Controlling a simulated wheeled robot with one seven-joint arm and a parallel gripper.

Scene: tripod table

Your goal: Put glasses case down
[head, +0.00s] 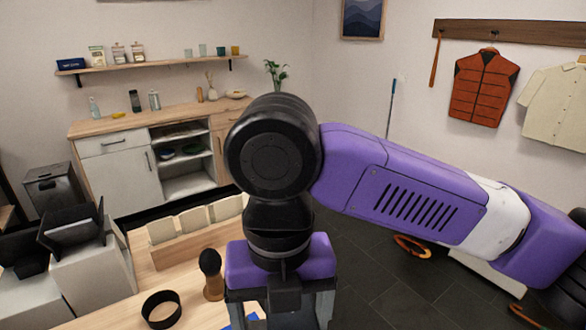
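My gripper (282,306) points down at the bottom centre of the head view, over the right part of a light wooden tabletop (192,314). Parts of its two sides show apart, but its fingertips are cut off by the lower frame edge. I cannot tell whether it is open or holds anything. A small blue patch (252,317) shows beside its left side, too little to identify. I cannot make out a glasses case with certainty; anything below the gripper is hidden.
On the tabletop are a black ring (161,309), a wooden-handled brush (211,274) and a wooden holder (186,248) with upright cream pieces. Pale blocks with dark objects (72,226) stand at left. A cabinet (120,166) stands behind. Dark floor (365,275) shows at right.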

